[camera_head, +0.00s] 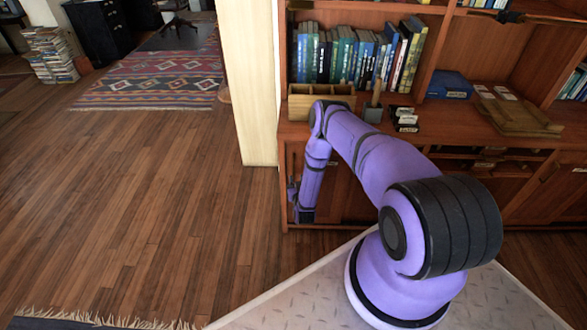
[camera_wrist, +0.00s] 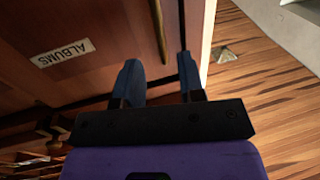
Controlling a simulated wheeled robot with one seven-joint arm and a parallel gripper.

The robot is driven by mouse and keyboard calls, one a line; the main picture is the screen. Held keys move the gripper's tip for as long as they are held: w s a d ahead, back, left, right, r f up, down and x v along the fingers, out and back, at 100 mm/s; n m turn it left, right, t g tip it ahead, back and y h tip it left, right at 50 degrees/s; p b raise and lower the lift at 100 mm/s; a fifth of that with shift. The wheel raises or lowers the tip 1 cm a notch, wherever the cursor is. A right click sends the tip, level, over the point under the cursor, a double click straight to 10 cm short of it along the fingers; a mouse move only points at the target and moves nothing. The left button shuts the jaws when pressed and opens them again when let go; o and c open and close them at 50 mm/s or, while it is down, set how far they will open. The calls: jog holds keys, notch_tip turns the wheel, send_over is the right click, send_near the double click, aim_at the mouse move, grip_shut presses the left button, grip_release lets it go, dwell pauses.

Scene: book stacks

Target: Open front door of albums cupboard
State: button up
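The albums cupboard door (camera_wrist: 100,70) is a reddish-brown wooden panel with a white "ALBUMS" label (camera_wrist: 63,53) in the wrist view. A thin brass handle (camera_wrist: 159,32) runs along it just beyond my fingertips. My gripper (camera_wrist: 160,70) is open, its two dark fingers apart with nothing seen between them but wood. The handle lies roughly in line with the gap; contact cannot be told. In the head view my gripper (camera_head: 303,212) hangs low at the cupboard's left front edge, and my arm hides much of the door (camera_head: 348,198). The door looks shut.
The counter above holds a wooden organizer box (camera_head: 320,101), small dark boxes (camera_head: 404,118) and a wooden tray (camera_head: 513,116). Books (camera_head: 345,55) stand on the shelf behind. A pale pillar (camera_head: 250,80) stands left of the cupboard. Wooden floor (camera_head: 140,200) at left is clear.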

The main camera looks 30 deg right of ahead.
jog(key=x, duration=0.7)
jog(key=shift+w+d, duration=0.1)
jog(key=shift+w, duration=0.15)
grip_shut()
